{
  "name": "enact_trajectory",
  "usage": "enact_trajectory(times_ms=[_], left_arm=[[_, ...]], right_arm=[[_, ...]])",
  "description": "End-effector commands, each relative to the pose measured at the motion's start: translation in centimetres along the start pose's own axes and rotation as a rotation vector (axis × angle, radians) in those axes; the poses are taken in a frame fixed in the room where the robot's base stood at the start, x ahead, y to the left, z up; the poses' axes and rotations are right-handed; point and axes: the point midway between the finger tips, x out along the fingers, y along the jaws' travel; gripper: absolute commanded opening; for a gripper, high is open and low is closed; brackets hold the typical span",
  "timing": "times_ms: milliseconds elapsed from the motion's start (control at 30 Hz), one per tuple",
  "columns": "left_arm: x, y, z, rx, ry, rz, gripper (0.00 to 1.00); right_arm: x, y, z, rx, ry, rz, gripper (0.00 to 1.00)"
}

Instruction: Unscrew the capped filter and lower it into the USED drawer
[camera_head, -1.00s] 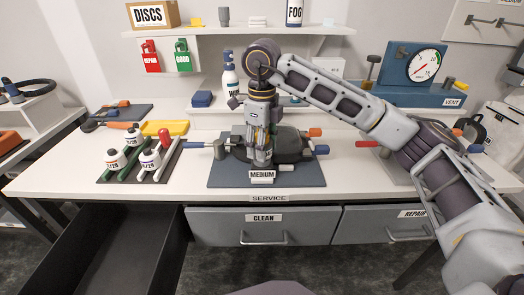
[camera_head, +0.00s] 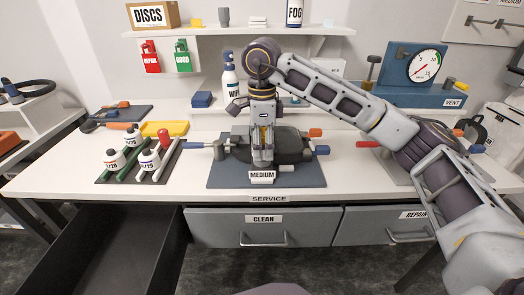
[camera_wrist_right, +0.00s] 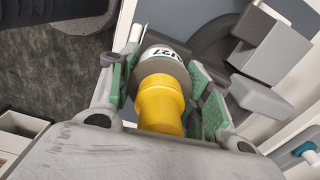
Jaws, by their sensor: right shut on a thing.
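The capped filter shows in the right wrist view with a yellow cap (camera_wrist_right: 162,103) and a grey body with a white label band (camera_wrist_right: 160,55). My right gripper (camera_head: 262,156) points down over the workholder marked MEDIUM (camera_head: 262,176). In the wrist view its green-padded fingers (camera_wrist_right: 168,80) are shut around the filter from both sides. In the head view the gripper mostly hides the filter, and I cannot tell whether its thread is free. An open dark drawer (camera_head: 110,240) is at the lower left; no USED label is readable. My left gripper is not in view.
A rack with several white bottle-like filters (camera_head: 150,158) stands left of the workholder, near a yellow tray (camera_head: 166,128). The CLEAN drawer (camera_head: 264,226) and REPAIR drawer (camera_head: 400,222) are shut. The open drawer looks empty where visible. A gauge stand (camera_head: 420,68) is at the back right.

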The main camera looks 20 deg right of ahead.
Motion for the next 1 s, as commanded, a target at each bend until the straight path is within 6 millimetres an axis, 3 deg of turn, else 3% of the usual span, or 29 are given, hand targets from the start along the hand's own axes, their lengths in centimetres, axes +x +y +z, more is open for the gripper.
enact_trajectory(times_ms=[967,1000], left_arm=[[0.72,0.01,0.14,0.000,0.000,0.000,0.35],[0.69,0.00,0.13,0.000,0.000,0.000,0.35]], right_arm=[[-0.06,-0.03,0.03,-0.552,-0.001,-0.002,0.21],[-0.08,-0.03,0.04,-0.547,-0.001,-0.002,0.54]])
